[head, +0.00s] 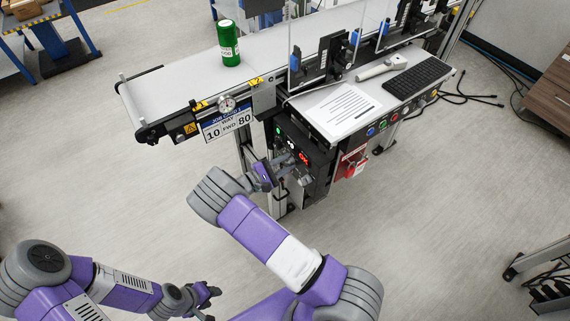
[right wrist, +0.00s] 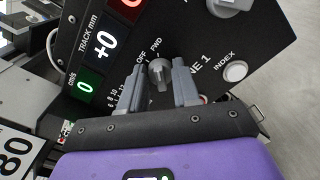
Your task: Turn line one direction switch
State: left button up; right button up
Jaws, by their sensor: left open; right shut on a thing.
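The line one direction switch (right wrist: 160,74) is a small grey knob on a black control panel. OFF and FWD are printed above it, and part of the line 1 label shows beside it. In the right wrist view my right gripper (right wrist: 158,90) is shut on the knob, one finger on each side. I cannot tell exactly which mark the knob points to. In the head view my right gripper (head: 283,172) is at the front of the control box (head: 312,155), and the knob is hidden. My left gripper (head: 207,297) is open and empty, low over the floor.
A white INDEX button (right wrist: 235,71) and lit displays (right wrist: 104,46) are close to the knob. A conveyor belt (head: 180,88) carries a green can (head: 229,43). A shelf with a paper (head: 342,108) and keyboard (head: 417,77) stands beside it. Floor at front left is clear.

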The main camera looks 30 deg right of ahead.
jog(key=shift+m, duration=0.3)
jog(key=o, duration=1)
jog(key=shift+o, duration=0.2)
jog(key=a, duration=0.7)
jog(key=shift+s+a+p, duration=0.3)
jog(key=shift+p, duration=0.15)
